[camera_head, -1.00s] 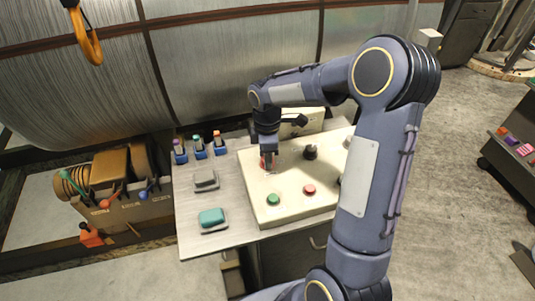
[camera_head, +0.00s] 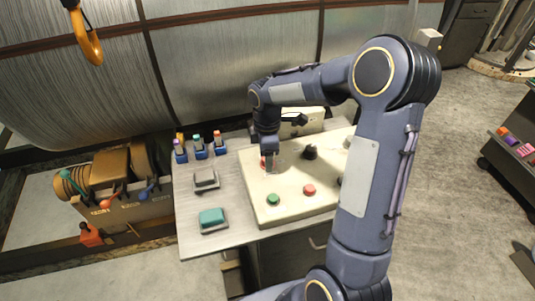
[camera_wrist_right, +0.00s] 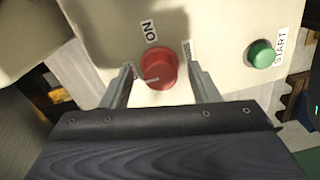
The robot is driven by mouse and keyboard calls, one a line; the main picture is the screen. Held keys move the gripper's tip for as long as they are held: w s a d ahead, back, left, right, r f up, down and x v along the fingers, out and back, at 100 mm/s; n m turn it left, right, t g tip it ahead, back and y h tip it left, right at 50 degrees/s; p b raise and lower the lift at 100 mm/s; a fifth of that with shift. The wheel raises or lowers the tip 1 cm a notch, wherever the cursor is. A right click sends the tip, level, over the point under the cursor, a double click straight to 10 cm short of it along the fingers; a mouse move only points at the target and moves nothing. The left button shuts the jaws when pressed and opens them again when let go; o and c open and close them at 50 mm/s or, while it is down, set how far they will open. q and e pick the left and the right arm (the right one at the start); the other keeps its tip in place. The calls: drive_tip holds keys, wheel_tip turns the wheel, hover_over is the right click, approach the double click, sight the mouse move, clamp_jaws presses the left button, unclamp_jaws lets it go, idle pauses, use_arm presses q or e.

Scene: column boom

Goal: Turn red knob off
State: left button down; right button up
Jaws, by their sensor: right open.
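The red knob (camera_wrist_right: 155,70) sits on the cream control panel (camera_wrist_right: 110,25), with a pale pointer line on its face and a label reading ON beside it. In the head view the knob (camera_head: 264,163) shows only in part behind my right gripper. My right gripper (camera_wrist_right: 158,85) is open, with one finger on each side of the knob. I cannot tell whether the fingers touch it. In the head view my right gripper (camera_head: 268,165) points down at the panel's left part. My left gripper is in neither view.
The panel also carries a green START button (camera_wrist_right: 262,54), a red button (camera_head: 309,190) and a black knob (camera_head: 310,152). On the grey table (camera_head: 190,235) left of the panel are a teal block (camera_head: 211,216), a grey block and several small blue-based items.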

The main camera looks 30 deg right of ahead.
drive_tip(key=r, duration=0.7)
drive_tip(key=shift+w+r, duration=0.1)
drive_tip(key=shift+w, duration=0.1)
drive_tip(key=shift+r, duration=0.25)
drive_tip(key=shift+s+r, duration=0.15)
drive_tip(key=s+a+r+m+t+y, duration=0.1)
drive_tip(key=s+a+m+t, duration=0.2)
drive_tip(key=s+m, duration=0.4)
drive_tip(key=s+a+r+m+t+y, duration=0.1)
drive_tip(key=s+m, duration=0.6)
drive_tip(key=s, duration=0.8)
drive_tip(key=a+t+y, duration=0.1)
drive_tip(key=a+t, duration=0.1)
drive_tip(key=a, duration=0.1)
drive_tip(key=shift+s+a+r+m+y, duration=0.15)
drive_tip(key=shift+a+r+m+y, duration=0.15)
drive_tip(key=shift+r+m, duration=0.1)
